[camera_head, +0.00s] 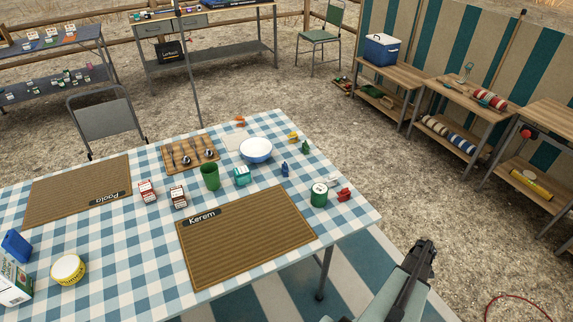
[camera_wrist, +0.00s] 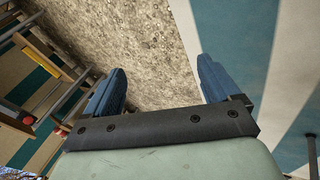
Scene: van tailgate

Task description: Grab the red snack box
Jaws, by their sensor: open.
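A red-and-white box (camera_head: 147,191) stands on the checked tablecloth (camera_head: 135,255), left of the Kerem placemat. A second small box, darker red and white (camera_head: 179,196), stands just to its right. Their labels are too small to read, so I cannot tell which is the snack box. My gripper (camera_head: 425,250) is off the table's right side, well away from both boxes. In the wrist view my gripper (camera_wrist: 160,82) has its blue fingers spread apart with nothing between them; only ground and striped mat show beyond. Neither box shows there.
A green cup (camera_head: 210,176), a white-and-blue bowl (camera_head: 256,150), a teal box (camera_head: 242,175), a green can (camera_head: 319,194) and a small red item (camera_head: 344,194) stand around the boxes. The Kerem placemat (camera_head: 250,235) is bare. Wooden shelves (camera_head: 470,95) stand at right.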

